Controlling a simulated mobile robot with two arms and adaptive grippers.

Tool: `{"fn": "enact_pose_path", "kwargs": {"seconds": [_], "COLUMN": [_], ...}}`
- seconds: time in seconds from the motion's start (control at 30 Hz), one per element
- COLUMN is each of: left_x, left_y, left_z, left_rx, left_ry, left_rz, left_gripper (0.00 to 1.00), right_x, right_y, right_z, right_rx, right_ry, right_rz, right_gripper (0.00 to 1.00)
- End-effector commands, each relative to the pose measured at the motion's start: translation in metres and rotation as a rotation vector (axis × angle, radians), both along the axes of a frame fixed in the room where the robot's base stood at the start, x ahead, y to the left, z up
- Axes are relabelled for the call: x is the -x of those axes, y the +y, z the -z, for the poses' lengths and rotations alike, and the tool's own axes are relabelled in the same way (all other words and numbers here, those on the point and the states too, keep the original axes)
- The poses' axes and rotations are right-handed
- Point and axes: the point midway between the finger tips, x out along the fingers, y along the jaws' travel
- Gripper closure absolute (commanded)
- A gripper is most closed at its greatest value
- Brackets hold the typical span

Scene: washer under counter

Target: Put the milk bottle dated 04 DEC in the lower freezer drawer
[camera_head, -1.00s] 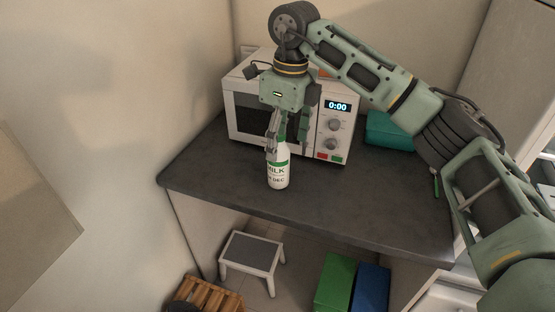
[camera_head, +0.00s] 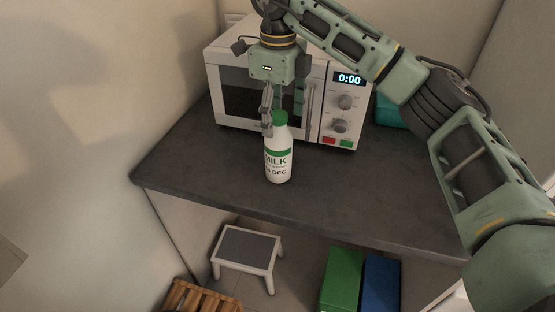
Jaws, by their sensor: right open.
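The milk bottle (camera_head: 278,155) is white with a green cap and green band, and stands upright on the dark counter. Its label reads MILK, with a date below ending in DEC; the first digit of the date is partly turned away. My right gripper (camera_head: 275,118) is open and points down just behind and above the bottle. I cannot tell whether the fingers touch the bottle. My left gripper is not in view. The freezer drawer is not clearly in view.
A white microwave (camera_head: 228,62) showing 0:00 stands behind the bottle. A teal object (camera_head: 391,112) sits to its right. The dark counter (camera_head: 370,195) is clear right of the bottle. Below are a step stool (camera_head: 248,247), a wooden crate (camera_head: 200,298), and green (camera_head: 341,280) and blue (camera_head: 380,284) boxes.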

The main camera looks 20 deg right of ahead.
Motion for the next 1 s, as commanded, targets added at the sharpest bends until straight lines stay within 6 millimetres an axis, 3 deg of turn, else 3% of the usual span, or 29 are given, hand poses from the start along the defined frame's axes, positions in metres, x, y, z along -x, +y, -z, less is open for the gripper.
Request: {"fn": "enact_pose_path", "kwargs": {"seconds": [0.03,0.1,0.4,0.7,1.0], "left_x": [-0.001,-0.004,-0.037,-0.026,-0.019], "left_y": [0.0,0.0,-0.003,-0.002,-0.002], "left_z": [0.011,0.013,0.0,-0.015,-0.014], "left_rx": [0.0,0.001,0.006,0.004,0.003], "left_ry": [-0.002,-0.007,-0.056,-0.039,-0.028], "left_rz": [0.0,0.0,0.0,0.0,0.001], "left_gripper": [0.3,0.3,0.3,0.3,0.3], "right_x": [0.0,0.0,0.0,-0.001,-0.002], "right_y": [0.0,0.0,0.0,0.0,0.0], "right_z": [0.011,0.015,0.042,0.084,0.09], "right_rx": [0.0,0.0,-0.001,0.001,0.0], "right_ry": [0.0,0.0,0.002,0.002,-0.001], "right_rz": [0.0,0.0,0.0,0.0,0.0], "right_gripper": [0.31,0.31,0.31,0.31,0.31]}}
